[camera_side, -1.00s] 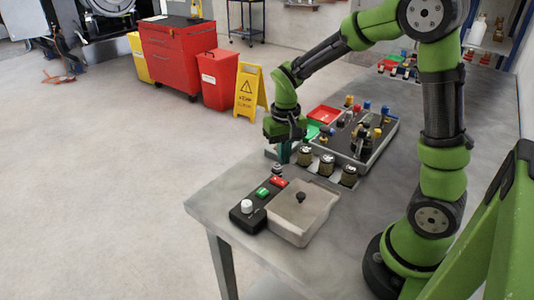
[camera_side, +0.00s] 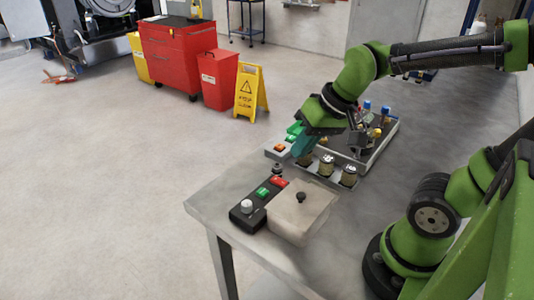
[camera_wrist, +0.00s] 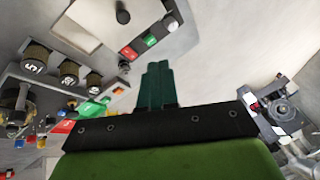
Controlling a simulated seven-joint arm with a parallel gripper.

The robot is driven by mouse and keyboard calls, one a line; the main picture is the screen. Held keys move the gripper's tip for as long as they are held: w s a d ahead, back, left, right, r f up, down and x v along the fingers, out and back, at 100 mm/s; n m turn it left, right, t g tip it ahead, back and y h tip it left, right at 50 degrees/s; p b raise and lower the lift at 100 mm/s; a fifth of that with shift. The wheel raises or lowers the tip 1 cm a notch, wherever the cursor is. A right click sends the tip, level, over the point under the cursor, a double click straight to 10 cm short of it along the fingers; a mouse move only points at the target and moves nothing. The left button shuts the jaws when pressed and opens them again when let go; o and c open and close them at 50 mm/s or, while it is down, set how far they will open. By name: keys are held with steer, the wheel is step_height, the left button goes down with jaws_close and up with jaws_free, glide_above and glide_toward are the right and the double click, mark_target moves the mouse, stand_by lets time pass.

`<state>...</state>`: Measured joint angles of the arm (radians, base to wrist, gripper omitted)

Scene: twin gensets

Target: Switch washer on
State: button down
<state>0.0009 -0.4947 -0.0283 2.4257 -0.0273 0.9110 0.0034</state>
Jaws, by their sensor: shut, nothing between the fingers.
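The likely washer is a pale lidded box (camera_side: 299,213) with a black knob on top, on the near part of the bench. Along its left side runs a dark control strip (camera_side: 255,203) with a white knob (camera_side: 247,206), a green button (camera_side: 262,192) and a red button (camera_side: 279,181). In the wrist view the green button (camera_wrist: 151,40) and red button (camera_wrist: 128,52) lie beyond my fingertips. My gripper (camera_side: 301,152) is shut and empty, tilted, above the bench behind the strip. Its teal fingers (camera_wrist: 158,66) are together and apart from the buttons.
A dark stub (camera_side: 277,169) stands behind the red button. An orange button (camera_side: 279,148) is left of my gripper. The floor left of the bench is clear.

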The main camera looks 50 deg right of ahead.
steer(key=s+r+t, duration=0.1)
steer(key=s+a+r+t, duration=0.1)
steer(key=r, duration=0.1)
steer(key=shift+s+r, duration=0.25)
steer(key=shift+s, duration=0.1)
steer(key=shift+f, duration=0.1)
steer(key=w+d+f+m+g+h, duration=0.1)
steer(key=w+d+f+m+g, duration=0.2)
steer(key=w+d+m, duration=0.1)
steer(key=w+d+f+m+g, duration=0.3)
steer(key=w+d+m+g, duration=0.1)
steer(key=w+m, duration=0.3)
steer(key=m, duration=0.2)
steer(key=shift+w+m+h, duration=0.3)
steer(key=shift+h, duration=0.1)
